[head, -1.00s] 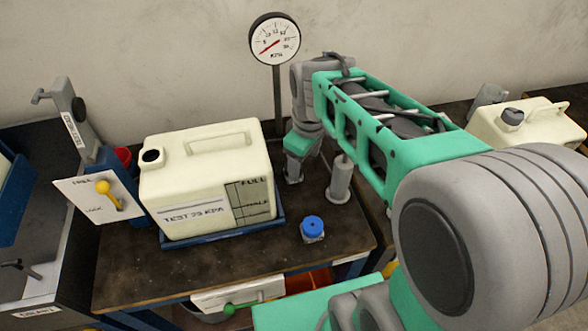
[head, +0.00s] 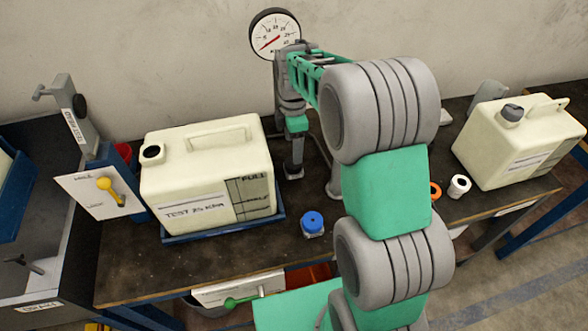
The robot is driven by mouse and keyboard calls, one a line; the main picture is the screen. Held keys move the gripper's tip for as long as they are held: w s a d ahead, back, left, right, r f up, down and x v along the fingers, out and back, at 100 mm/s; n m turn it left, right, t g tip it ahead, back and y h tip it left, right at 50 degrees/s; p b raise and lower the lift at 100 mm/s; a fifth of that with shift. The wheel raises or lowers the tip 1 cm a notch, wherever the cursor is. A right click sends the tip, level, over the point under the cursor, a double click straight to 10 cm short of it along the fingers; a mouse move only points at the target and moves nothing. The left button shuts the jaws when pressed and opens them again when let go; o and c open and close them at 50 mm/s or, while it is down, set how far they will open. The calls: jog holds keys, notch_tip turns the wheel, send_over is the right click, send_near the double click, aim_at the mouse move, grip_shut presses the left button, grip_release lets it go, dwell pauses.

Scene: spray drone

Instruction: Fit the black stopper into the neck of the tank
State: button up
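My gripper (head: 293,172) points down just behind and right of the tank, low over the bench and apart from the tank. Its fingertips are small and dark, so I cannot tell whether they are open or hold anything. I cannot make out the black stopper; my arm hides part of the bench.
A blue-capped bottle (head: 313,224) stands right of the tray. A pressure gauge (head: 275,35) rises behind. An orange ring (head: 435,190), a white cup (head: 459,186) and a second, capped tank (head: 515,140) are at right. The bench's front left is clear.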

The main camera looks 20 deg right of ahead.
notch_tip(320, 180, down, 8)
jog(key=b, duration=0.4)
jog(key=shift+r, duration=0.25)
jog(key=shift+r, duration=0.1)
dwell(0.6)
jog(key=shift+c, duration=0.5)
grip_shut()
dwell(0.4)
jog(key=shift+p, duration=0.3)
jog(key=shift+r+p, duration=2.1)
jog(key=shift+r, duration=0.85)
jog(key=shift+r, duration=0.1)
